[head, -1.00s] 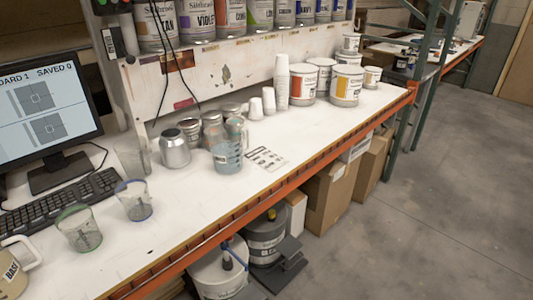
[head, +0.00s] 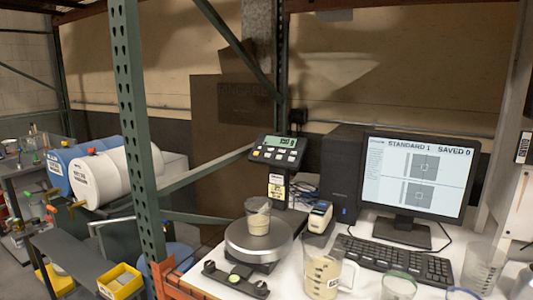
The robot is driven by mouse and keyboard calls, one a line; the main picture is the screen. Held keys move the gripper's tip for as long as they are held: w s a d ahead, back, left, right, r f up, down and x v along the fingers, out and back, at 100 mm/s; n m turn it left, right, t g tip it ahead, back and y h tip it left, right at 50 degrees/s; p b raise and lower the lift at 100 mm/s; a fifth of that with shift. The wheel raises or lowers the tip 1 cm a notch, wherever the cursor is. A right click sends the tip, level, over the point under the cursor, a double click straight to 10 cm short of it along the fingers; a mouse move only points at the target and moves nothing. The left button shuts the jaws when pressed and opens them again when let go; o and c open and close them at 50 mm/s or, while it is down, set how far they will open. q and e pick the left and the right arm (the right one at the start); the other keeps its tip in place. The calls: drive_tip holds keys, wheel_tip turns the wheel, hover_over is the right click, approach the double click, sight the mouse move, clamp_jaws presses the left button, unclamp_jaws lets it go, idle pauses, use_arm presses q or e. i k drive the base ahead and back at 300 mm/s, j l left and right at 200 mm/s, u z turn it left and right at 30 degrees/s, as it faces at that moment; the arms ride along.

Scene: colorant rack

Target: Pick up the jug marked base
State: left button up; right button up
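The base jug (head: 320,278) is a clear jug with beige contents, a handle on its right and a small label too small to read now. It stands on the white bench at the bottom middle, its lower part close to the frame's bottom edge. Neither of my grippers is in view.
A clear cup with beige contents (head: 258,218) stands on the round scale (head: 240,240) left of the jug. A keyboard (head: 392,262), monitor (head: 417,178) and small label printer (head: 320,216) are behind. Empty cups (head: 399,287) stand to the right. A green post (head: 138,130) rises at left.

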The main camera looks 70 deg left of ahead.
sight(330, 272)
drive_tip(key=u, duration=1.65)
drive_tip(key=k+l+z, duration=0.1)
drive_tip(key=k+l, duration=0.1)
drive_tip(key=l, duration=0.1)
